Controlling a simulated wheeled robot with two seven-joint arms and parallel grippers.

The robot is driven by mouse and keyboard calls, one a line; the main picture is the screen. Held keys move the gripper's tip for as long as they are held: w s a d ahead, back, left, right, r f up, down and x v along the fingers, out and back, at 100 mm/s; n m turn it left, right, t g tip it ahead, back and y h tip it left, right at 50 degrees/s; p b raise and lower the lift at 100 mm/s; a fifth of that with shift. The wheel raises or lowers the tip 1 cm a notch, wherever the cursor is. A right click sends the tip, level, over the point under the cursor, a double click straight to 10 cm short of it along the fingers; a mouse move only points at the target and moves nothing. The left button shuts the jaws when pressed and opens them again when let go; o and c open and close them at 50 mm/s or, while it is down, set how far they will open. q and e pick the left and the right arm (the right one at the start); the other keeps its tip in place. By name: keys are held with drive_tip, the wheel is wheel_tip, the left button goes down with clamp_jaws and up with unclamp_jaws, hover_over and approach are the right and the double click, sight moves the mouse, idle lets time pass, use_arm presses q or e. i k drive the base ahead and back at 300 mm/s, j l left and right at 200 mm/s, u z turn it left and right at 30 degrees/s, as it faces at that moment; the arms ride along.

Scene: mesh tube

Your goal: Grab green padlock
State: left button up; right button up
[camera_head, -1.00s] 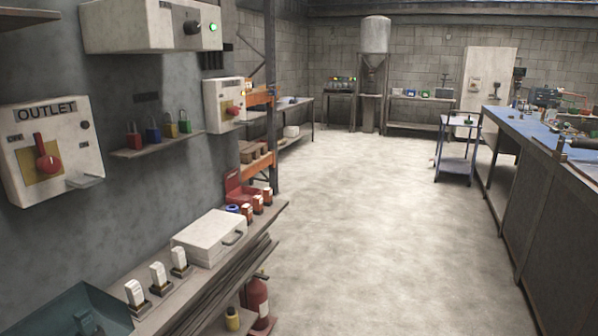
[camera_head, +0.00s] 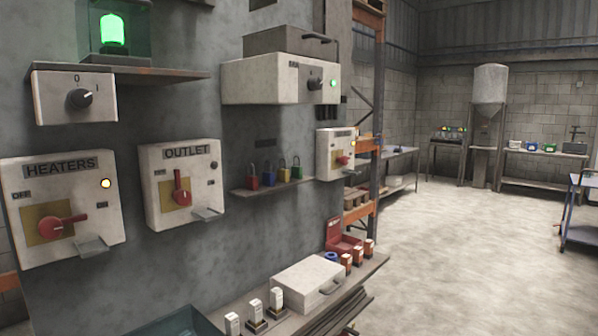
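The green padlock (camera_head: 297,173) stands at the right end of a row on a small wall shelf (camera_head: 262,189). To its left stand a yellow padlock (camera_head: 283,175), a blue padlock (camera_head: 269,178) and a red padlock (camera_head: 253,182). The shelf is on the grey wall, between the outlet box and a smaller switch box. Neither of my grippers is in view.
The outlet box (camera_head: 182,186) and heaters box (camera_head: 63,207) are left of the shelf. A large control box (camera_head: 280,80) juts out above it. Below, a bench (camera_head: 370,277) holds a white case (camera_head: 308,283) and small upright items. The floor (camera_head: 470,240) at right is open.

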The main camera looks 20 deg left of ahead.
sight(297, 171)
drive_tip(key=i+u, duration=0.15)
drive_tip(key=u, duration=1.1)
drive_tip(key=i+l+u, duration=0.25)
drive_tip(key=l+u, duration=0.25)
drive_tip(key=l, duration=0.25)
drive_tip(key=i+l+u, duration=0.1)
drive_tip(key=l+u, duration=0.4)
drive_tip(key=l, duration=0.25)
drive_tip(key=l+u, duration=0.45)
drive_tip(key=l, duration=0.4)
